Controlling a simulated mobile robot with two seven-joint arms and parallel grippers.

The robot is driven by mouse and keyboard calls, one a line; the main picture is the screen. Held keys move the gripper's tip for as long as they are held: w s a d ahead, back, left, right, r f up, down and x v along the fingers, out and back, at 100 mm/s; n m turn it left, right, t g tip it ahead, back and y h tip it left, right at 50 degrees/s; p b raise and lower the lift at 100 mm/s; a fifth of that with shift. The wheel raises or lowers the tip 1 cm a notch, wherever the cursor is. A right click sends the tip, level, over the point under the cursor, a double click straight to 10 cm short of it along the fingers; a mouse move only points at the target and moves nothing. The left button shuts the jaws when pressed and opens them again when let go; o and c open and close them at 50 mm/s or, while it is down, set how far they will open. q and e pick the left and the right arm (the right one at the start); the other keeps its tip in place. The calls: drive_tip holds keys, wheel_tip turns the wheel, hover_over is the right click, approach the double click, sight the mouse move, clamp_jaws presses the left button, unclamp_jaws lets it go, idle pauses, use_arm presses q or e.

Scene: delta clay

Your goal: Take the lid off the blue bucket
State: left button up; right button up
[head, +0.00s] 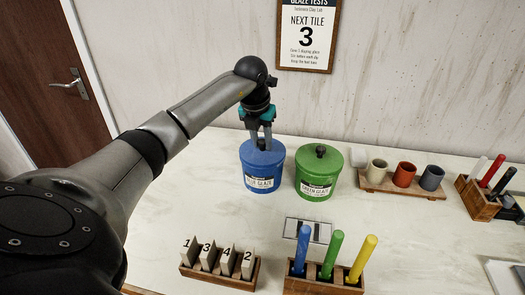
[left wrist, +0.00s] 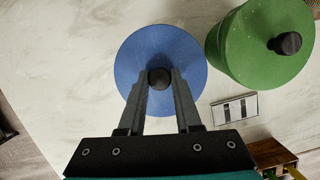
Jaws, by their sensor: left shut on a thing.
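The blue bucket (head: 263,178) stands on the table with a label reading blue glaze. Its blue lid (head: 275,152) sits on top of it; the lid also shows in the left wrist view (left wrist: 190,58). My left gripper (head: 261,145) is above the lid, its fingers pointing down. In the left wrist view the two fingers (left wrist: 160,80) are shut on the dark knob (left wrist: 159,78) at the lid's middle. I see no gap between lid and bucket. My right gripper is not in view.
A green bucket (head: 318,178) with its lid on stands close to the right. A rack of numbered tiles (head: 219,267) and a block with coloured sticks (head: 322,283) are in front. Cups on a wooden tray (head: 388,186) stand further right. The table left of the blue bucket is clear.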

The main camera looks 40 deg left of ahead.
use_arm(q)
clamp_jaws()
drive_tip(key=shift+r, duration=0.1)
